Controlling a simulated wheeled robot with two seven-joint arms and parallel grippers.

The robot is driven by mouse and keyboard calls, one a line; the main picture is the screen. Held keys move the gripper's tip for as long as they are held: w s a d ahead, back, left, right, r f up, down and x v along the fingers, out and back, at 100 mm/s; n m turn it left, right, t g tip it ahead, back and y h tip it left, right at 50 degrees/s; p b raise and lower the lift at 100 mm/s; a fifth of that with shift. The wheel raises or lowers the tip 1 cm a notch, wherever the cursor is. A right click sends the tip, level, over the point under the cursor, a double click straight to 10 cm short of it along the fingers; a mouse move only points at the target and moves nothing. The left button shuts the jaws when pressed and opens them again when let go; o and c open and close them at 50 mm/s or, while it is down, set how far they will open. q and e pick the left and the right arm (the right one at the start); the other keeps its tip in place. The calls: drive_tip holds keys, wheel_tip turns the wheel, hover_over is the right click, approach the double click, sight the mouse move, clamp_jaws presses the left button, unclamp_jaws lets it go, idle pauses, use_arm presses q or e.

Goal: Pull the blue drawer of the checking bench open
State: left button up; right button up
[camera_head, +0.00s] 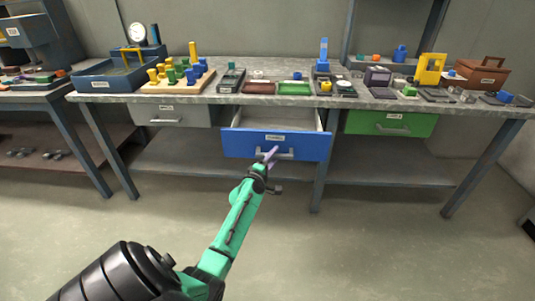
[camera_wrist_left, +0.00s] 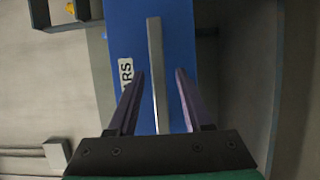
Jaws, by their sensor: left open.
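The blue drawer (camera_head: 236,143) of the checking bench (camera_head: 349,103) stands partly open, and its pale inside shows behind the front. Its grey bar handle (camera_head: 288,154) runs across the front. In the left wrist view the handle (camera_wrist_left: 156,60) stands upright in the picture against the blue drawer front (camera_wrist_left: 180,35). My left gripper (camera_head: 270,155) is at the handle, in front of the drawer. In the left wrist view its two purple fingers (camera_wrist_left: 160,76) are open, one to each side of the bar, with gaps visible. My right gripper is not in view.
A grey drawer (camera_head: 172,115) to the left and a green drawer (camera_head: 375,123) to the right are shut. The bench top holds a pegboard (camera_head: 165,88), small trays and a brown box (camera_head: 485,76). The floor (camera_head: 370,235) before the bench is clear.

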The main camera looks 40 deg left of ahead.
use_arm(q)
drive_tip(key=v, duration=1.4)
drive_tip(key=shift+p, duration=0.35)
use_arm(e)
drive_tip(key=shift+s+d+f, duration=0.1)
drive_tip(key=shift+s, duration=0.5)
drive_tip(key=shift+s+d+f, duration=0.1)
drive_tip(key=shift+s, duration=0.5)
